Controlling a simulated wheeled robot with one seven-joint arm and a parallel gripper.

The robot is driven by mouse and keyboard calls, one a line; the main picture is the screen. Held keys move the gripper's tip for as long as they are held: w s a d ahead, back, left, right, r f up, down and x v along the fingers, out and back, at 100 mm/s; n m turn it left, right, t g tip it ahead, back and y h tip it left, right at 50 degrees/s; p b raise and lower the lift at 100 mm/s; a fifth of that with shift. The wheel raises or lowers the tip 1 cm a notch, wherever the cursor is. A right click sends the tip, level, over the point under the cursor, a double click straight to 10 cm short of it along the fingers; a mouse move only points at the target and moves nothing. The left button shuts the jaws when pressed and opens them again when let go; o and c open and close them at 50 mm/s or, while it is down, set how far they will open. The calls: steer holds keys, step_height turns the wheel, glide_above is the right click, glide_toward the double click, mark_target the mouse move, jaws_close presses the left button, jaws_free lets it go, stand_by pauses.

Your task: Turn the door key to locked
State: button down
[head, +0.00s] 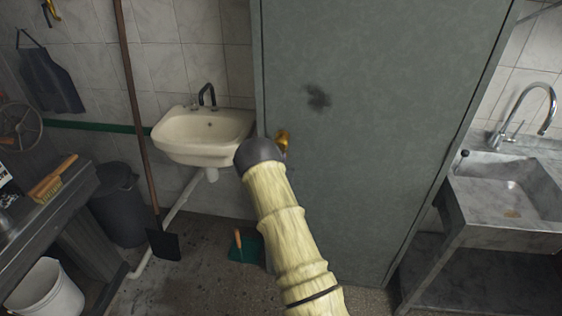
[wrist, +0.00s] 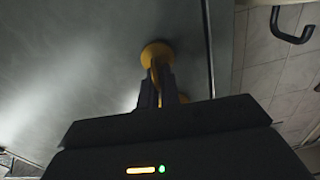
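The grey-green door (head: 365,130) stands shut in the middle of the head view. A brass fitting (head: 283,138) shows at its left edge, partly behind my dark wrist ball. In the wrist view a round brass piece (wrist: 157,51) sits on the door face, with a stem running down to my gripper (wrist: 160,82). The two dark fingers are close together at this stem, with a sliver of brass between them. I cannot tell the key from the handle, nor whether the fingers grip. My gripper is hidden in the head view.
A white washbasin (head: 203,137) hangs on the wall left of the door. A steel sink (head: 510,190) stands at the right. A green dustpan (head: 243,250) lies on the floor.

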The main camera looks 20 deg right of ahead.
steer(key=shift+s+d+f+m+b, duration=0.15)
steer(key=shift+f+m+b, duration=0.1)
steer(key=shift+m+b, duration=3.4)
steer(key=shift+s+d+f+m+b, duration=0.2)
steer(key=shift+m+b, duration=1.8)
steer(key=shift+b, duration=3.25)
steer(key=shift+d+f+m+b, duration=0.15)
steer(key=shift+f+m+b, duration=0.15)
steer(key=shift+m+b, duration=3.35)
steer(key=shift+n+b, duration=0.7)
steer(key=shift+b, duration=0.15)
steer(key=c, duration=1.6)
jaws_free()
